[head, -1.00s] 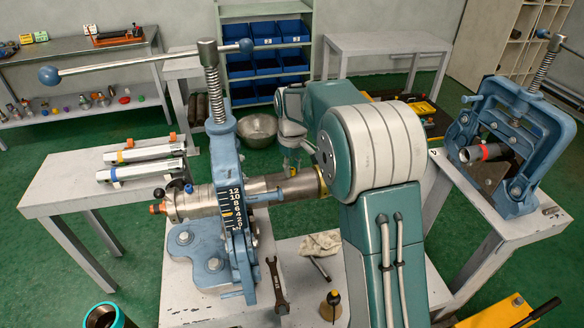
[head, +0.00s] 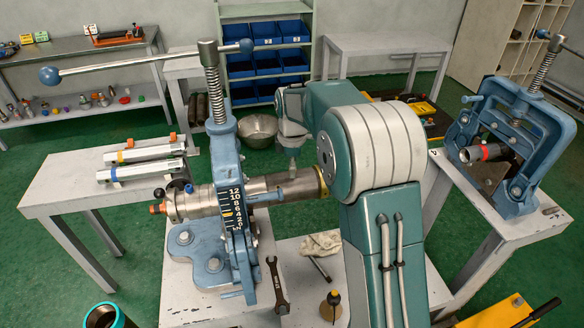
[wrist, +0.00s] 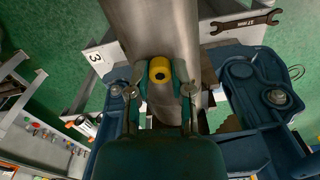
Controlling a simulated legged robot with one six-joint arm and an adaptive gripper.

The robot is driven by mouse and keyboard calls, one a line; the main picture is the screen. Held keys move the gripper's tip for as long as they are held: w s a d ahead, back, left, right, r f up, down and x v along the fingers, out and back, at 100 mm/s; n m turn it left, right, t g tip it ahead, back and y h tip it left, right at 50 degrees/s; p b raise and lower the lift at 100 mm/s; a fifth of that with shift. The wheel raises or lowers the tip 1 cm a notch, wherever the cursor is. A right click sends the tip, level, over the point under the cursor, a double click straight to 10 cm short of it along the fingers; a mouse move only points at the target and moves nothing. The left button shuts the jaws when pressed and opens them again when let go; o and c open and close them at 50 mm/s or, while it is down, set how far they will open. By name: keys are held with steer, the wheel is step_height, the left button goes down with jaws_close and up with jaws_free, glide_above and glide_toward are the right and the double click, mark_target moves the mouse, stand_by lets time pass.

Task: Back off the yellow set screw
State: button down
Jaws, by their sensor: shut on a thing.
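The yellow set screw (wrist: 159,70) stands on the side of a steel pipe (wrist: 155,28) in the wrist view. Its dark socket faces the camera. My gripper (wrist: 161,82) has one finger on each side of the screw and is shut on it. In the head view my gripper (head: 293,166) points down at the top of the horizontal pipe (head: 283,187), and the screw cannot be made out there. The pipe runs through the blue vise (head: 227,170), with its brass-coloured end close to my arm.
A long vise handle (head: 150,62) reaches across the upper left. A second vise (head: 515,140) holding a dark pipe stands at right.

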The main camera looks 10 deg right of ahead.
steer(key=shift+f+n, duration=0.15)
steer(key=shift+n, duration=0.45)
steer(key=c, duration=0.5)
jaws_free()
steer(key=shift+c, duration=0.2)
steer(key=shift+w, duration=0.1)
step_height(320, 180, up, 12)
